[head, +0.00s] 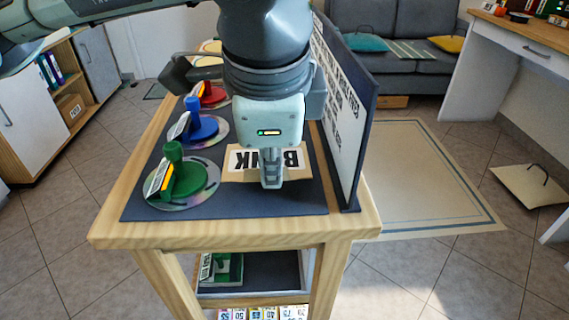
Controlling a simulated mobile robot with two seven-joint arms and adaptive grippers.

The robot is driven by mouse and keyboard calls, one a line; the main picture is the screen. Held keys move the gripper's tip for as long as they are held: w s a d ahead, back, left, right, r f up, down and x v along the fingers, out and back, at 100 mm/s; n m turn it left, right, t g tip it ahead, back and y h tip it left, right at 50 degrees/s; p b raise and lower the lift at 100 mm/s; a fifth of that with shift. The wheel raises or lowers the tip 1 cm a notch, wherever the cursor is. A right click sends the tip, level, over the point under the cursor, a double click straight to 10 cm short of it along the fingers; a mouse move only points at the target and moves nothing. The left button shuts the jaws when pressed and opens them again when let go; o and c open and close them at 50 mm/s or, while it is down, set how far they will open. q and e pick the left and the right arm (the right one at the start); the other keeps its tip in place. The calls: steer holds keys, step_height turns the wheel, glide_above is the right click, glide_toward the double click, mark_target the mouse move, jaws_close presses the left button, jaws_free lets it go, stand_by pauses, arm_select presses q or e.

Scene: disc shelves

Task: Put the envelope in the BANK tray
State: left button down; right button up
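A flat tan piece that looks like the envelope (236,174) lies on the dark mat of the wooden stand. Its white label reads BANK, upside down in the head view. My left gripper (271,184) points down over its middle and covers part of it. One grey finger shows in front; the other is hidden, so I cannot tell whether it is open or shut, or touching the piece. I cannot make out a separate BANK tray. My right gripper is not in view.
Green (176,178), blue (199,125) and red (212,95) stamp-like pieces stand on discs left of the gripper. A dark upright panel (362,85) with white lettered boards closes the right side. A lower shelf (265,272) holds a green item. A sofa (400,68) stands behind.

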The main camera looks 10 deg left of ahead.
mark_target(273, 201)
arm_select(q)
steer(key=shift+f, duration=1.85)
steer(key=c, duration=2)
jaws_free()
